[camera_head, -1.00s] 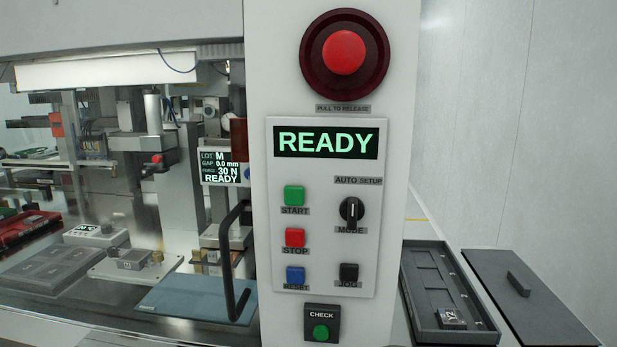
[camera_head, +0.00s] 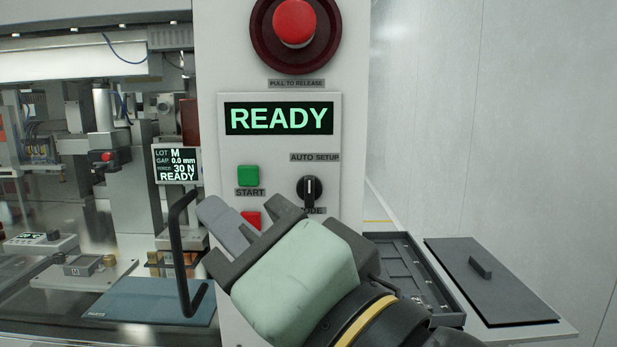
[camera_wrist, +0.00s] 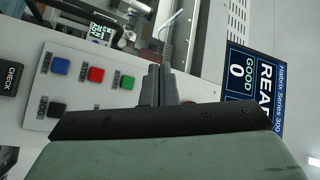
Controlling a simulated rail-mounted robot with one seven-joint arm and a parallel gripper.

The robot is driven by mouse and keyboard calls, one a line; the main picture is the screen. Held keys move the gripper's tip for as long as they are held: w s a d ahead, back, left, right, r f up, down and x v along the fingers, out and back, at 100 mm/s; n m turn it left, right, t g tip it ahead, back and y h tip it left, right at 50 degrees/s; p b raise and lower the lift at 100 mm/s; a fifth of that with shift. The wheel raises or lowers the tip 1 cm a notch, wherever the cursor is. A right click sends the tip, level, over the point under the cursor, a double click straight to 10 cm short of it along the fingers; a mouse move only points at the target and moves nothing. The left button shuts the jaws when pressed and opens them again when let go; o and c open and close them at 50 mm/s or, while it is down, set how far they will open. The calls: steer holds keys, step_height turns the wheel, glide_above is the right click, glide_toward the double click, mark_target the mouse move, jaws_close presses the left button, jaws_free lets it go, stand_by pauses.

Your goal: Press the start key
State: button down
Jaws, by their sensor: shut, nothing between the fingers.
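The green start key (camera_head: 248,176) sits on the control panel below the lit READY display (camera_head: 279,118), and its label is readable. It also shows in the wrist view (camera_wrist: 127,82), left of the fingers. My gripper (camera_head: 210,212) is shut and empty in front of the panel. Its fingertips appear below and left of the start key in the head view. In the wrist view my gripper's fingers (camera_wrist: 157,75) are together, and a gap in the picture separates them from the green key. I see no contact with the key.
The red stop key (camera_head: 251,219) is partly hidden by my gripper. The mode knob (camera_head: 310,190) is right of the start key. A black handle (camera_head: 178,250) stands left of the panel. The large red button (camera_head: 294,24) is above. The blue key (camera_wrist: 60,66) shows in the wrist view.

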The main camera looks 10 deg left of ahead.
mark_target(248, 176)
steer(key=shift+w, duration=0.1)
steer(key=shift+w+a+p, duration=0.3)
steer(key=shift+w+p, duration=0.05)
steer(key=shift+w, duration=1.05)
steer(key=shift+w+a+p, duration=0.35)
steer(key=shift+w+p, duration=0.05)
steer(key=shift+w, duration=1.05)
steer(key=shift+w+a+p, duration=0.3)
steer(key=shift+w+p, duration=0.05)
steer(key=shift+w, duration=1.05)
steer(key=shift+w+a, duration=0.1)
steer(key=shift+w, duration=0.3)
